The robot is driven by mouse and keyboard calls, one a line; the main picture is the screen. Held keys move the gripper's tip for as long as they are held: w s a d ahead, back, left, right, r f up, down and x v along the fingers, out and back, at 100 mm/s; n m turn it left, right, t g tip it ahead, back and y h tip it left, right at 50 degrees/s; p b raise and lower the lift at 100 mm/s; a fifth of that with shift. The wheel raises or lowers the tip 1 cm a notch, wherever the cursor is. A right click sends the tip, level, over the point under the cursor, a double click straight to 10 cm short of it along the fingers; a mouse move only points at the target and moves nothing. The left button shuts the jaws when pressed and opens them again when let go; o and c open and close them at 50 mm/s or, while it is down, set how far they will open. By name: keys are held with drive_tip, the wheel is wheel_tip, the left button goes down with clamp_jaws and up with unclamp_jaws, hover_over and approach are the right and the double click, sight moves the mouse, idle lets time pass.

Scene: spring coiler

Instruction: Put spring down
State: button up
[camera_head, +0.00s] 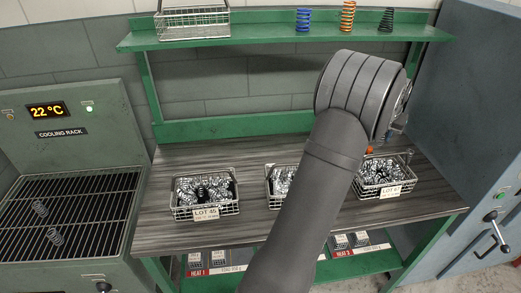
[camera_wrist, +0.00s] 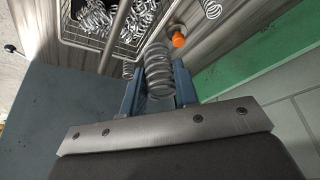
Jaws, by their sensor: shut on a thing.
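In the wrist view my gripper (camera_wrist: 154,84) has its two blue fingers shut on a silver coil spring (camera_wrist: 157,66). The spring shows between the fingers and points away from the palm. A wire basket (camera_wrist: 75,38) with silver springs lies beyond it, at the upper left. In the head view my grey arm hides most of the gripper and the held spring. The right wire basket (camera_head: 385,192) is full of springs and stands on the table below the wrist. Whether the held spring touches anything, I cannot tell.
A left basket (camera_head: 206,212) labelled LOT 45 and a partly hidden middle basket (camera_head: 274,202) stand on the dark wooden table (camera_head: 160,235). An orange-capped object (camera_wrist: 178,39) is near the held spring. A cooling rack (camera_head: 72,215) with springs is at left. A green shelf (camera_head: 260,37) is above.

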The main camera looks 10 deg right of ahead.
drive_tip(key=w+a+f+n, duration=0.1)
drive_tip(key=w+a, duration=0.2)
drive_tip(key=a, duration=0.3)
drive_tip(key=w+a+n, duration=0.1)
drive_tip(key=w+a, duration=0.2)
drive_tip(key=a, duration=0.4)
drive_tip(key=n+y, duration=0.6)
drive_tip(key=n, duration=1)
hover_over(89, 188)
drive_tip(key=s+d, duration=0.1)
drive_tip(key=d, duration=0.1)
wheel_tip(89, 188, down, 12)
drive_tip(key=shift+s+d+f, duration=0.1)
drive_tip(key=shift+s+d, duration=0.05)
drive_tip(key=shift+s+a+f, duration=0.1)
drive_tip(key=shift+a+f, duration=0.2)
drive_tip(key=shift+a, duration=0.05)
drive_tip(key=shift+f, duration=1.8)
